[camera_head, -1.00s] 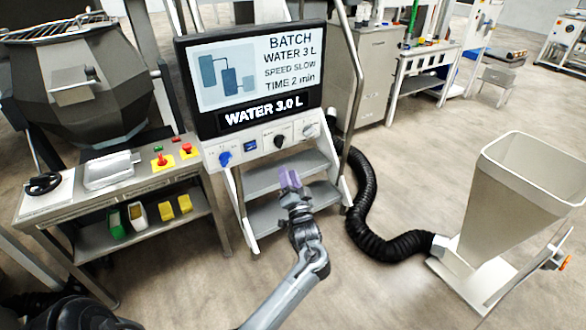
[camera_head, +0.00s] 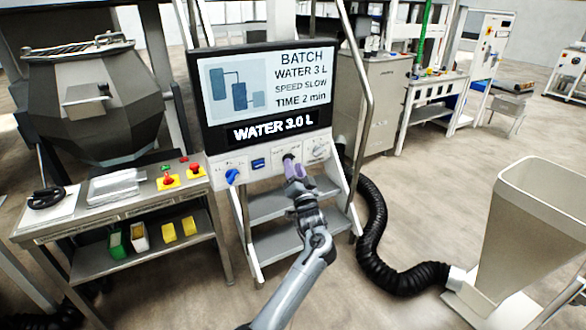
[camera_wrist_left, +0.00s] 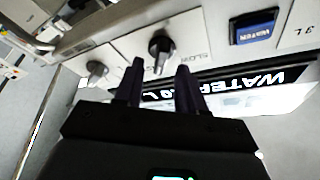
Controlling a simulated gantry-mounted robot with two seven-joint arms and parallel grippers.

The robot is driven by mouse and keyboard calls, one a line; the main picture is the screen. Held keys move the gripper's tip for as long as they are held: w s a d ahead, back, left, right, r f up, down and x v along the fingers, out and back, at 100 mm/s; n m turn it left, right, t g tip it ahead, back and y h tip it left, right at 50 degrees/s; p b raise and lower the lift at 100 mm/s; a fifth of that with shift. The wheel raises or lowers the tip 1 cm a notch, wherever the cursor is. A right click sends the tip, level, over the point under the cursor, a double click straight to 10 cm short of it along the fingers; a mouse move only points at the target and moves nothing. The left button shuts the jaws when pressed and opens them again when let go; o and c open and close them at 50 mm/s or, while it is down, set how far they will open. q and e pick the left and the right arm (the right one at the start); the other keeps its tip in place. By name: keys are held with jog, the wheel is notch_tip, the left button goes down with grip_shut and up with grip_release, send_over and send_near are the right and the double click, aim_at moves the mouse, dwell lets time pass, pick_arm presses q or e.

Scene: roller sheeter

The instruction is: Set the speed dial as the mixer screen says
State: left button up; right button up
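The mixer screen (camera_head: 265,90) reads BATCH, WATER 3 L, SPEED SLOW, TIME 2 min, with WATER 3.0 L in the strip below. The black speed dial (camera_wrist_left: 161,44) is on the white panel under it, with SLOW printed beside it; its exact setting is unclear. My left gripper (camera_head: 292,166) is at the dial and partly hides it in the head view. In the left wrist view the left gripper (camera_wrist_left: 160,72) is open, its purple fingertips apart on either side of the dial's near end. I cannot tell whether they touch it. My right gripper is not in view.
Steps (camera_head: 285,208) stand below. A side table with red switches (camera_head: 168,180) is at left, a black hose (camera_head: 372,225) at right.

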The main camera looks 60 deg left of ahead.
pick_arm(q)
jog(key=shift+x, duration=0.8)
grip_shut()
